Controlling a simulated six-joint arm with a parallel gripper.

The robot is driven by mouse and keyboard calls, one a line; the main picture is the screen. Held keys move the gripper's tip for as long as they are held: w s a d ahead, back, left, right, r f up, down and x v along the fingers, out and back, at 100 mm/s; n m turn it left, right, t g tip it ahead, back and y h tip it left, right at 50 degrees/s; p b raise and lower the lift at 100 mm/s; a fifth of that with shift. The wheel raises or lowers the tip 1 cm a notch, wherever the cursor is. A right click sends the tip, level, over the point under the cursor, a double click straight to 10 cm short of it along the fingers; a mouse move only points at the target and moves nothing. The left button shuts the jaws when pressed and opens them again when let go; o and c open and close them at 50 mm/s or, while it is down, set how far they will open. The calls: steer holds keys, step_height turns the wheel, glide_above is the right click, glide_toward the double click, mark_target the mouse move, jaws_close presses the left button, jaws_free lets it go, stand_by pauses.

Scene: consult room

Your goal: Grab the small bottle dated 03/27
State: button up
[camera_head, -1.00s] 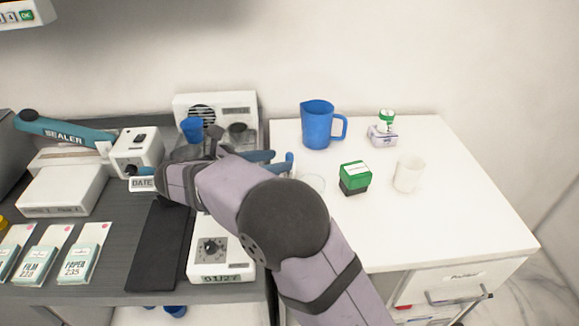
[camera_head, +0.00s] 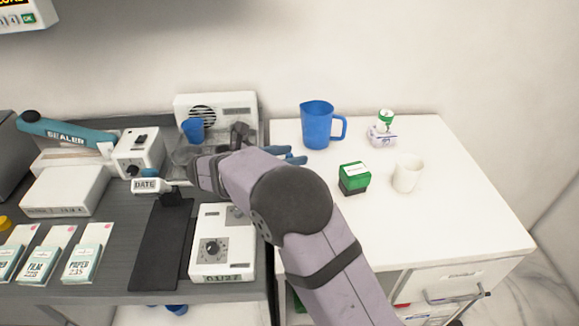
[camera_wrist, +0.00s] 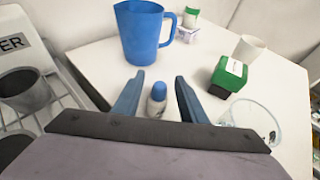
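A small pale bottle with a blue cap (camera_wrist: 157,98) stands upright on the white table in the wrist view. My gripper (camera_wrist: 160,80) is open, with one blue finger on each side of it; I cannot tell whether either touches it. Another small bottle with a green cap (camera_head: 386,117) is at the back of the table, also in the wrist view (camera_wrist: 191,16). No date is readable on either bottle.
A blue jug (camera_head: 317,126) stands behind the fingers. A green and black block (camera_head: 354,178) and white cup (camera_head: 407,174) stand to the right. A clear glass (camera_wrist: 252,118) is close to the right finger. Grey cups (camera_wrist: 26,92) stand in a rack at left. The table's right side is clear.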

steer(key=shift+c, duration=0.7)
jaws_close()
steer(key=shift+r, duration=0.15)
